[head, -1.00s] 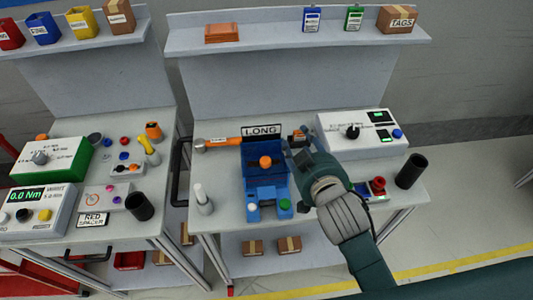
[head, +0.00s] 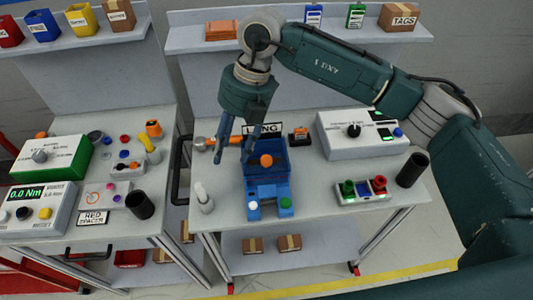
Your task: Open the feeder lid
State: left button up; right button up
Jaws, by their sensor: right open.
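The feeder is a blue unit (head: 268,188) in the middle of the right bench, with a "LONG" sign (head: 262,129) behind it. An orange knob (head: 266,160) stands on it, and a white and a green button are at its front. I cannot tell from this view where the lid's edge lies. My right gripper (head: 236,152) reaches down from above, at the feeder's upper left. Its two fingers are apart, with nothing seen between them, and the right finger overlaps part of the feeder's back left and the sign. My left gripper is not in view.
An orange-handled hammer (head: 205,143) lies partly behind the fingers. A white bottle (head: 203,198) stands left of the feeder. To the right are a button panel (head: 364,191), a black cup (head: 411,170) and a white control box (head: 362,138). A shelf (head: 270,45) runs behind.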

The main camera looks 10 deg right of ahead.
aim_at(267, 158)
jog(key=w+d+r+m+t+h, duration=0.1)
jog(key=w+d+r+m+h, duration=0.2)
jog(key=d, duration=0.6)
jog(key=shift+n, duration=0.6)
jog(key=f+p, duration=0.1)
jog(key=f, duration=0.2)
jog(key=f+p, duration=0.1)
jog(key=f, duration=0.3)
jog(key=f+p, duration=0.2)
jog(key=f, duration=0.1)
jog(key=shift+w+a+f, duration=0.15)
jog(key=shift+w+a, duration=0.05)
jog(key=shift+w, duration=0.05)
jog(key=shift+f, duration=0.85)
jog(key=shift+r, duration=0.1)
grip_shut()
